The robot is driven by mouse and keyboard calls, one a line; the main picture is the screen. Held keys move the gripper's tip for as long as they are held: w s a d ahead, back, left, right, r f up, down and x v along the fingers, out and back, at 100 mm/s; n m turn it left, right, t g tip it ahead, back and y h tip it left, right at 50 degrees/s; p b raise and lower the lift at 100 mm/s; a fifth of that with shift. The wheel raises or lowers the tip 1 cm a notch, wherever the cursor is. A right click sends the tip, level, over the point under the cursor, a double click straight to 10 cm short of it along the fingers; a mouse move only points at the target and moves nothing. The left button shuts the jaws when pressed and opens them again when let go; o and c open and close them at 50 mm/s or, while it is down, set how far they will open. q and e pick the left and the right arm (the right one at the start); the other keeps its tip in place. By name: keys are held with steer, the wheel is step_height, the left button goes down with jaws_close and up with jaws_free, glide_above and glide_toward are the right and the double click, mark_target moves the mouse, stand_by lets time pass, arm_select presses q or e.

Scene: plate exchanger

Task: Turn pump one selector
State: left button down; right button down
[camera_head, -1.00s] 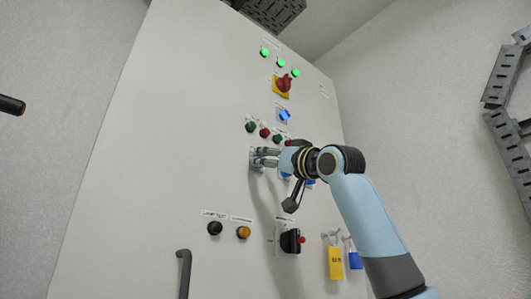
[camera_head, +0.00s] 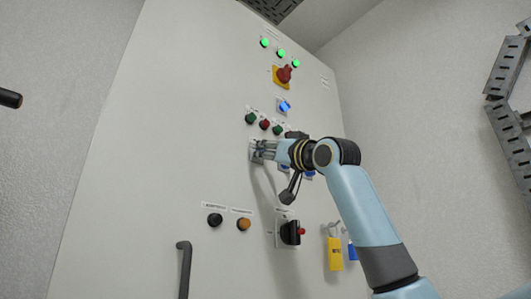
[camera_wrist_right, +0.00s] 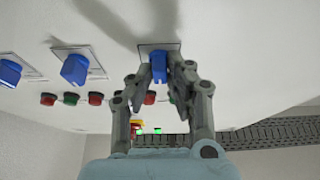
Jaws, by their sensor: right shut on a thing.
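A blue selector (camera_wrist_right: 158,68) on a square plate is the leftmost of a row on the white cabinet in the head view, where its plate (camera_head: 254,157) shows but its knob is hidden by my fingers. I cannot read its label. My right gripper (camera_head: 259,150) is shut on this knob; in the right wrist view its two fingers (camera_wrist_right: 160,88) stand on either side of it. My left gripper is not in view.
More blue selectors (camera_wrist_right: 75,68) sit beside the held one. Red and green buttons (camera_head: 264,124), a red-yellow switch (camera_head: 284,75) and green lamps (camera_head: 280,53) are above. Below are a black switch (camera_head: 290,233), a yellow padlock (camera_head: 335,254) and a door handle (camera_head: 184,269).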

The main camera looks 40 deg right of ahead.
steer(key=n+y+p, duration=0.1)
steer(key=n+p, duration=0.1)
steer(key=n, duration=0.1)
steer(key=shift+d+r+n+y, duration=0.1)
steer(key=shift+r+n+y, duration=0.05)
steer(key=shift+n+y, duration=0.25)
steer(key=n+y+p, duration=0.1)
steer(key=n+p, duration=0.1)
steer(key=n+g+y+p, duration=0.1)
steer(key=n+p, duration=0.1)
steer(key=n, duration=0.1)
steer(key=shift+r+n+g+y, duration=0.1)
steer(key=shift+n+g+y, duration=0.2)
steer(key=shift+d+n+g+y+p, duration=0.1)
steer(key=shift+n+g+y+p, duration=0.45)
steer(key=shift+n+p, duration=0.9)
steer(key=shift+n, duration=0.25)
steer(key=shift+f, duration=0.2)
steer(key=c, duration=1.3)
jaws_free()
